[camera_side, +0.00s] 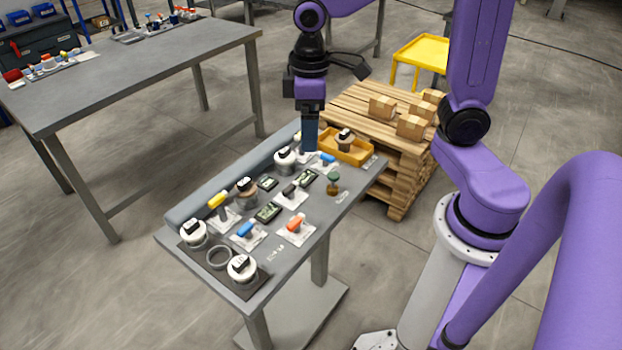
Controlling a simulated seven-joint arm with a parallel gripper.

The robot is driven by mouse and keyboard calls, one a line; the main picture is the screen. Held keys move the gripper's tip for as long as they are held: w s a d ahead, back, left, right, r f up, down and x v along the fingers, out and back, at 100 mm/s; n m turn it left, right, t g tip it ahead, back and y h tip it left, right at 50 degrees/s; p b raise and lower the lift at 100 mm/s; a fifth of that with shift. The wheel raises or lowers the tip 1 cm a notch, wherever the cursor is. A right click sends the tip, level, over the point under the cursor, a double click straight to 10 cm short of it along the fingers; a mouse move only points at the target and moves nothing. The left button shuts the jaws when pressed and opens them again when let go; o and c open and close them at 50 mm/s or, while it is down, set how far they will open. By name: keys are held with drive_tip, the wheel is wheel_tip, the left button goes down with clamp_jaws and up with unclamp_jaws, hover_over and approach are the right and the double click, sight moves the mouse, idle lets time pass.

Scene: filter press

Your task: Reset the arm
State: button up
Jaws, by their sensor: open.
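My gripper (309,132) points straight down over the far part of the small grey work table (335,215). It is open, and I see nothing held in it. Its fingers line up one behind the other, so the gap does not show clearly. The fingertips are close to a white-and-black cylinder (285,158) and a blue-handled piece (325,160); I cannot tell whether they touch anything. A yellow tray (367,157) with a cylinder (344,138) in it stands to the right of my gripper.
Several white cylinders, colored-handled pieces and dark modules cover the table. A dark mat (262,278) holds a ring (219,257) at the near end. A grey padded bar (215,185) runs along the left edge. A pallet with boxes (383,107) stands behind; a larger table (150,75) stands left.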

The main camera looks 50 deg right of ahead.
drive_tip(key=s+f+n, duration=0.1)
drive_tip(key=s+n, duration=0.4)
drive_tip(key=s, duration=1.2)
drive_tip(key=shift+s+d+f, duration=0.3)
drive_tip(key=shift+d+f, duration=0.05)
drive_tip(key=shift+d, duration=0.1)
